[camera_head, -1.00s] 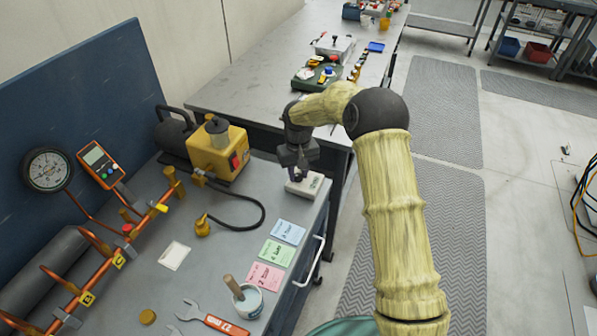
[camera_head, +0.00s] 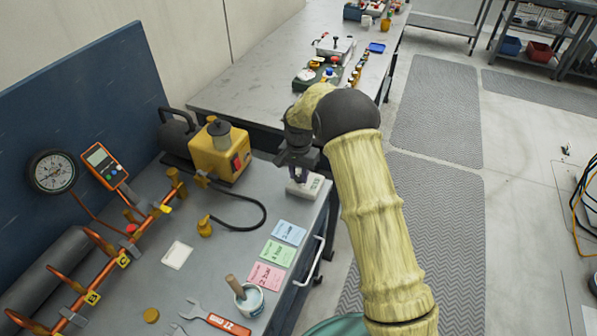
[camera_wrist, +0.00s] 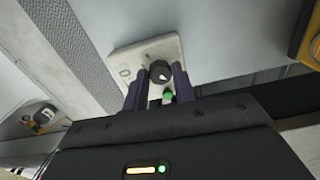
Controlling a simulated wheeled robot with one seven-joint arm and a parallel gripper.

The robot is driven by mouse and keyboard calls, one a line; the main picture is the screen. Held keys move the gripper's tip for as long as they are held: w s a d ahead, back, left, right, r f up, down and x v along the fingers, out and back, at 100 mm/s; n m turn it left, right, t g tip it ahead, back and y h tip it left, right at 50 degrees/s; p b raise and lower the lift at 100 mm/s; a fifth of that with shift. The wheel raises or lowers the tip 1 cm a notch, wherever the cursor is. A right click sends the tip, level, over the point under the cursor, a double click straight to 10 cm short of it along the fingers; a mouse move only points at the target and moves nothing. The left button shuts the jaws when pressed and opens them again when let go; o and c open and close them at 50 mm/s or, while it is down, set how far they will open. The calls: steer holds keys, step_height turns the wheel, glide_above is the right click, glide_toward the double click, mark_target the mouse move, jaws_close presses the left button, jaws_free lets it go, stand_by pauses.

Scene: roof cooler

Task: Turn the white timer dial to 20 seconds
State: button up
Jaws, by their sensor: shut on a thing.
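My gripper (camera_head: 299,177) points down over the timer. In the wrist view its two dark fingers (camera_wrist: 160,88) stand on either side of the dial, shut on it. The dial is white in the task but looks dark here. The scale markings are too small to read.
A yellow pump (camera_head: 220,150) with a black hose stands left of the timer. Blue, green and pink cards (camera_head: 278,252) lie nearer. A cup (camera_head: 248,298), a wrench (camera_head: 215,318) and copper pipes (camera_head: 110,270) are on the bench. A drawer handle (camera_head: 311,262) juts from its right edge.

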mark_target(299, 177)
steer(key=m+p, duration=0.1)
steer(key=m, duration=0.5)
steer(key=shift+w+r+p, duration=0.1)
steer(key=shift+p, duration=0.2)
steer(key=o, duration=1)
step_height(299, 177, up, 17)
steer(key=shift+r+b, duration=0.15)
steer(key=shift+b, duration=0.3)
